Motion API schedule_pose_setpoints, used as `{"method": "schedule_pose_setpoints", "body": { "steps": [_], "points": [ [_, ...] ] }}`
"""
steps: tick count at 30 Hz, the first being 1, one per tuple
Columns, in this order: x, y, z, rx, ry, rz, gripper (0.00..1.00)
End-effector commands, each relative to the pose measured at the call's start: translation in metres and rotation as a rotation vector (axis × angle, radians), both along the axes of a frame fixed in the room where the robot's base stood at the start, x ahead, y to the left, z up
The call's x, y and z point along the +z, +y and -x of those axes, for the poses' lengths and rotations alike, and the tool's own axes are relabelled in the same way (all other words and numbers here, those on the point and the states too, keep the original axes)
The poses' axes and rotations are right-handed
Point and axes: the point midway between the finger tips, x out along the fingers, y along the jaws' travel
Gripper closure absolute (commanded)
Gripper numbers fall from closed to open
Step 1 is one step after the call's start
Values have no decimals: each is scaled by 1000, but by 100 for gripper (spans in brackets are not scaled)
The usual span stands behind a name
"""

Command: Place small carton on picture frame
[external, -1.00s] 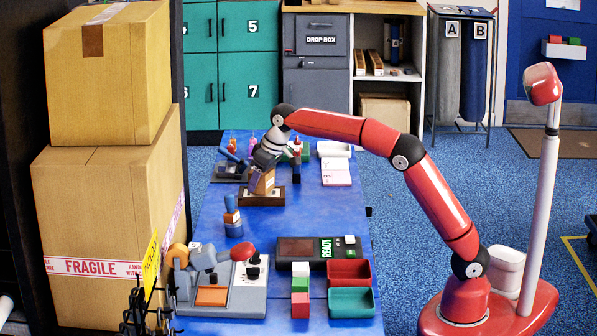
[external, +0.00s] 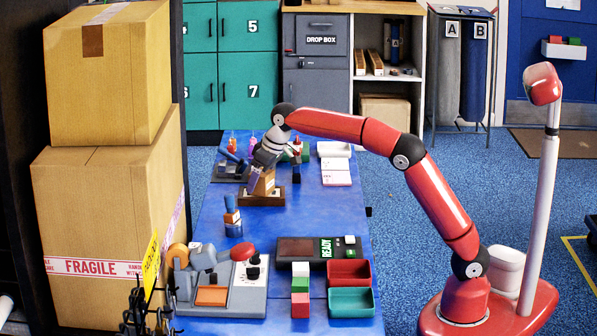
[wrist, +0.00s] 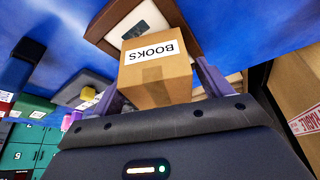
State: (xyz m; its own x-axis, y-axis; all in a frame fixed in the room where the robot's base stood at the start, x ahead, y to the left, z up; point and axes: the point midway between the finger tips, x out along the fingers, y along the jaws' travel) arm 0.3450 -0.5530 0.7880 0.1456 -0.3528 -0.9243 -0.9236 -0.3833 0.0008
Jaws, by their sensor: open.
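The small carton (external: 266,184) is a brown box; in the wrist view the carton (wrist: 156,72) shows a white label reading BOOKS. It appears to rest on the picture frame (external: 270,201), a brown-edged frame lying on the blue table. In the wrist view the frame (wrist: 100,27) shows beyond the carton, with a pale picture inside; the carton hides part of it. My gripper (external: 261,180) reaches down over the carton. In the wrist view its purple fingers are spread on either side of the carton, and my gripper (wrist: 160,88) is open. The contact under the carton is hidden.
A blue-and-orange stacked piece (external: 232,215) stands in front of the frame. A grey machine with a red knob (external: 236,288), red tray (external: 349,272) and green tray (external: 351,302) are nearer. Large cartons (external: 105,230) stand left of the table. Table right of the frame is clear.

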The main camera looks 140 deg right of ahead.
Motion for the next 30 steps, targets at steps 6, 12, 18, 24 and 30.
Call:
{"method": "schedule_pose_setpoints", "body": {
  "steps": [6,12,18,24,30],
  "points": [
    [43,15,6,1,-3,5,22],
    [81,30,12,-1,-3,3,22],
    [102,38,16,0,-1,2,22],
    [107,41,17,-1,0,0,22],
    [109,59,7,37,-20,-6,22]
  ]
}}
